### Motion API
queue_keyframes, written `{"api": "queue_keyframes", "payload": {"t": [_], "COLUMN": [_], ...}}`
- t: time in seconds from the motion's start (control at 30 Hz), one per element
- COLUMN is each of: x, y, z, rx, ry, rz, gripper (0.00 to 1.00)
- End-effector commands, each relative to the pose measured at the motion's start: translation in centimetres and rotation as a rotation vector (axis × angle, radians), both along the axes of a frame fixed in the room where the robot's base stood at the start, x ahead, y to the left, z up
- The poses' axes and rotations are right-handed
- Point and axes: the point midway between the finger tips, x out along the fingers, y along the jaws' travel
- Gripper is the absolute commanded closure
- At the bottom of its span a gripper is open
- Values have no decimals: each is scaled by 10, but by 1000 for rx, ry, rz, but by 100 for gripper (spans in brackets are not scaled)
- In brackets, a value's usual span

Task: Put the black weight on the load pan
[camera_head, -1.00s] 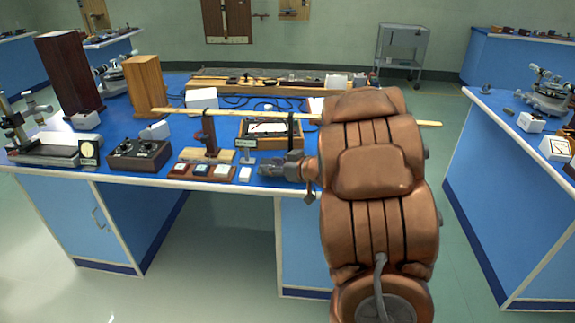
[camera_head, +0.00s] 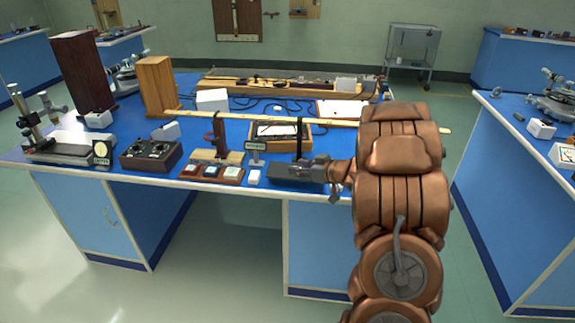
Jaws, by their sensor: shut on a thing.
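My gripper (camera_head: 292,171) is low over the front edge of the blue bench, pointing left. It is shut on the black weight, but the dark weight is hard to tell from the dark fingers. A thin black upright strip (camera_head: 299,138) hangs down from the beam just behind my gripper. I cannot clearly make out the load pan; my gripper and arm cover part of this area.
A wooden-framed box (camera_head: 268,132) stands behind. A second bench (camera_head: 510,190) is at right, beyond a floor aisle.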

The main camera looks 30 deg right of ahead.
Motion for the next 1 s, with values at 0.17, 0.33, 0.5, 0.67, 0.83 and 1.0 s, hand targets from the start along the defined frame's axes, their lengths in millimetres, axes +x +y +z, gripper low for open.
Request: {"api": "queue_keyframes", "payload": {"t": [0.17, 0.33, 0.5, 0.67, 0.83, 1.0], "x": [37, 61, 71, 79, 77, 77], "y": [2, 1, 0, 1, 1, 0], "z": [-1, -4, -5, -6, -28, -41], "rx": [3, 1, 1, 2, 4, 2], "ry": [-3, -2, -2, -4, 0, -1], "rz": [3, 1, 0, 2, 0, -1], "gripper": [100, 100, 100, 100, 100, 100]}}
